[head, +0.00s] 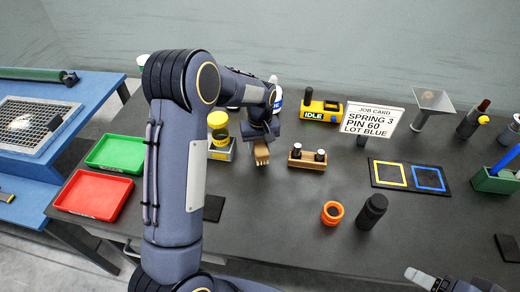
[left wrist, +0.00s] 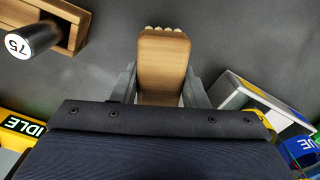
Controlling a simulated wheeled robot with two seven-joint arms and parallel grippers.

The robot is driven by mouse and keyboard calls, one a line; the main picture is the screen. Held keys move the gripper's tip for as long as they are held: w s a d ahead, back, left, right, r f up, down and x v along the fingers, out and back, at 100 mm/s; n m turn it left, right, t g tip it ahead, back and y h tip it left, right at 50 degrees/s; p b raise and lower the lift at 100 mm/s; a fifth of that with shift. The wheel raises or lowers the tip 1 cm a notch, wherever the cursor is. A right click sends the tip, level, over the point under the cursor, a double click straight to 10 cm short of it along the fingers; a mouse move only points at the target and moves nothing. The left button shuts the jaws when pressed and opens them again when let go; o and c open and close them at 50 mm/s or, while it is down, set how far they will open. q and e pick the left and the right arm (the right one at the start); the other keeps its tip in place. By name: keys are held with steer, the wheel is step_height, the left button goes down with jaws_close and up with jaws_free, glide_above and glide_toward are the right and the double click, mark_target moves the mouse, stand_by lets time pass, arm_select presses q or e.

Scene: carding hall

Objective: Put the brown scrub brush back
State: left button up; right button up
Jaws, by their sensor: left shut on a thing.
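The brown scrub brush (head: 261,155) is a wooden block with pale bristles at one end. My left gripper (head: 261,138) is shut on it, near the middle of the grey table. In the left wrist view the brush (left wrist: 163,62) stands out between the two grey fingers of the left gripper (left wrist: 160,92), bristles at the far end. I cannot tell whether the brush touches the table. My right gripper (head: 420,279) is only partly in view at the bottom right, and its jaws cannot be made out.
Green (head: 116,153) and red (head: 95,194) trays lie at the left. An orange ring (head: 332,213) and black cylinder (head: 371,211) stand at the front.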

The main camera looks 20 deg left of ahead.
arm_select(q)
steer(key=shift+f, duration=1)
steer(key=shift+f, duration=0.1)
steer(key=shift+f, duration=0.15)
steer(key=o, duration=1)
steer(key=shift+c, duration=0.2)
